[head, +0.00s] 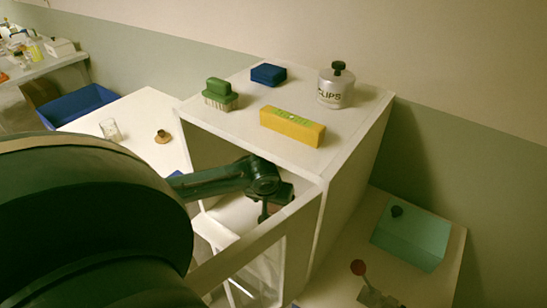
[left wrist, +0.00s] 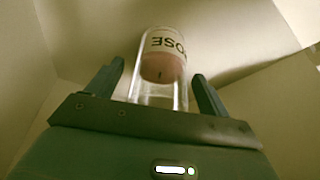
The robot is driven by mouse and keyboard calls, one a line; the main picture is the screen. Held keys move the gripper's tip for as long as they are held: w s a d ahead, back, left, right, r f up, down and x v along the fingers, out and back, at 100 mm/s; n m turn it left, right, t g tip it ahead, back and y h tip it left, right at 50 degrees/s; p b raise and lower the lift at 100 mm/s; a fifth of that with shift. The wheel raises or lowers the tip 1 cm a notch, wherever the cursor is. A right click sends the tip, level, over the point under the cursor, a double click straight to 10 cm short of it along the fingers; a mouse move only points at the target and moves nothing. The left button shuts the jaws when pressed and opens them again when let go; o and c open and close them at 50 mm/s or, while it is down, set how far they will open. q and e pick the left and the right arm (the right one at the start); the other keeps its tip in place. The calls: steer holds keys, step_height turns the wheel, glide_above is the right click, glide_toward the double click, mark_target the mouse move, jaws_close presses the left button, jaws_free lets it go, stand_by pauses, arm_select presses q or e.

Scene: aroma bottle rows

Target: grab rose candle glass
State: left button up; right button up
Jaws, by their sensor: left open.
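The rose candle glass (left wrist: 163,70) is a clear glass with pink wax and a label reading "ROSE". In the left wrist view it lies between the two fingers of my left gripper (left wrist: 158,72), with visible gaps at its sides. The fingers are open. In the head view my left gripper (head: 267,208) reaches into the front opening of a white cabinet (head: 345,150). A small pinkish part of the candle (head: 279,203) shows beside it; the rest is hidden by the gripper and the cabinet. My right gripper is not in view.
On the cabinet top stand a green brush (head: 219,95), a blue box (head: 268,74), a yellow block (head: 292,126) and a clips jar (head: 335,87). The cabinet's edges are close around my left arm. A teal box (head: 410,238) stands at the right.

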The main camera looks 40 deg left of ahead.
arm_select(q)
steer(key=shift+w+f, duration=0.15)
steer(key=shift+f, duration=0.25)
steer(key=shift+a, duration=0.1)
steer(key=c, duration=1.2)
